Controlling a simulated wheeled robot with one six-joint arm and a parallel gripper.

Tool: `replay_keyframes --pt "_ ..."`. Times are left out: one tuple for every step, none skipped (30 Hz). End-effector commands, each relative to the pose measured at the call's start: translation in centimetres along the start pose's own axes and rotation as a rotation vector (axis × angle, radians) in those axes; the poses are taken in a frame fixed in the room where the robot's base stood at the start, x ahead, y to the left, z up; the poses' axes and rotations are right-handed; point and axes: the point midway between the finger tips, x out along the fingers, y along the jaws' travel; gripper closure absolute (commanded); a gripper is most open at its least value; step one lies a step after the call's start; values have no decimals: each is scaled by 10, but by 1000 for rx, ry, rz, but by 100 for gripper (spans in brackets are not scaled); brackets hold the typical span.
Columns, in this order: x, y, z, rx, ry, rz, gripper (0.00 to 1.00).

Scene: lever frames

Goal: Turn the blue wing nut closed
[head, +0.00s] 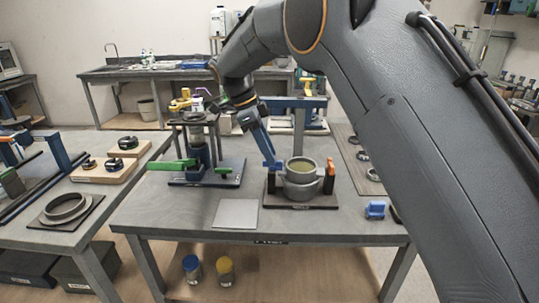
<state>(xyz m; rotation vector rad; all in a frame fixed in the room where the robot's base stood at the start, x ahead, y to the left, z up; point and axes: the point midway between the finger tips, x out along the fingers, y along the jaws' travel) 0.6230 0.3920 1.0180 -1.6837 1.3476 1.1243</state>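What looks like the blue wing nut (272,164) is at the left side of a round grey pot (302,180) on a dark base plate. It is small in the head view, and how far it is turned cannot be made out. My gripper (267,152) comes down from the upper left, with its end right at this blue part. They look to be touching, but the finger gap is too small to see. An orange-red part (329,178) stands at the pot's right side.
Left of the pot is a fixture with a green lever (172,164) and a smaller green handle (222,171). A blue block (375,210) lies at the table's right. A flat grey plate (236,214) lies at the front. The table (165,215) is bare at front left.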

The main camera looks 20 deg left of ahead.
Motion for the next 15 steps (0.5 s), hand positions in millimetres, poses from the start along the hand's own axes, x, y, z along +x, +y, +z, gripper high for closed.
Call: replay_keyframes --pt "-8 -1 1 0 -2 -3 72" --pt "-12 -1 1 0 -2 -3 72" --pt "-19 -1 1 0 -2 -4 72" --pt "-24 -1 2 0 -2 -3 72" --pt "-29 -1 2 0 -2 -4 72" --pt "-36 -1 2 0 -2 -3 72" --pt "-40 0 2 0 -2 -3 72" --pt "-44 0 1 1 -2 -2 72" --pt "-49 -1 1 1 -2 -2 72" --pt "-53 -1 1 1 -2 -2 72" --pt "-56 0 1 1 -1 -1 72" --pt "-59 0 1 1 -1 -1 72" --pt "-61 0 1 1 -1 -1 72" --pt "-63 0 1 0 -1 -1 72" --pt "-64 0 1 0 -1 0 72"
